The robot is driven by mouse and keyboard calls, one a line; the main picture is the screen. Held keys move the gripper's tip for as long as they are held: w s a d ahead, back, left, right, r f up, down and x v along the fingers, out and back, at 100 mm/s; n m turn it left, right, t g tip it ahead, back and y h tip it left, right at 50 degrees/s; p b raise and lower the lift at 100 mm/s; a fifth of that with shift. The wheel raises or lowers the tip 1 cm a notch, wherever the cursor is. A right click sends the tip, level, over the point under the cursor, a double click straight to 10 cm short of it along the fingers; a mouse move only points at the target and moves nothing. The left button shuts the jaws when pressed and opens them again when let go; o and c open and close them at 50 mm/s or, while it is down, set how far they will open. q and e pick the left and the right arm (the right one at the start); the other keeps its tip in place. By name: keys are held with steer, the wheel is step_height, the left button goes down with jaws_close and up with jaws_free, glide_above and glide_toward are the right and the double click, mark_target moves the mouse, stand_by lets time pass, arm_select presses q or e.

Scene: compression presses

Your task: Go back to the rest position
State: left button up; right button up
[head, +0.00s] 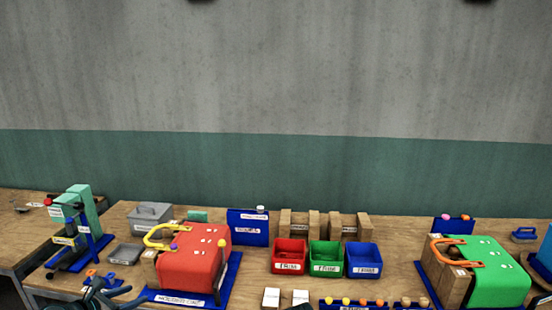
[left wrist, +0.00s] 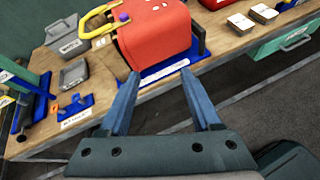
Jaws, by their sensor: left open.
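My left gripper (left wrist: 155,95) is open and empty in the left wrist view, its two blue fingers apart near the table's front edge. In the head view it shows only partly, low at the left (head: 100,292). Beyond the fingers, the red press (left wrist: 158,35) with its yellow handle (left wrist: 97,20) stands on a blue base (left wrist: 165,70). The fingers look apart from it, though the exact gap is hard to judge. In the head view the red press (head: 193,262) stands left of the middle. My right gripper is not in view.
Red (head: 289,268), green (head: 326,271) and blue (head: 362,273) bins stand mid-table. A green press (head: 500,270) stands at the right, a teal lever press (head: 84,210) at the left. Floor (left wrist: 270,110) lies open before the table.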

arm_select(q)
steer(key=s+d+f+m+g+h, duration=0.1)
steer(key=d+f+m+g, duration=0.3)
steer(key=d+m, duration=0.5)
steer(key=s+d+f+m+g, duration=0.1)
steer(key=d+f+m+g, duration=0.4)
steer(key=d, duration=0.8)
steer(key=s+d+f+m+g+y, duration=0.2)
steer(key=s+d+m+y, duration=0.4)
steer(key=s+d+m, duration=0.5)
steer(key=shift+s+d+f+m+g, duration=0.4)
steer(key=shift+d+m, duration=0.8)
steer(key=shift+m, duration=3.3)
steer(key=shift+r, duration=0.1)
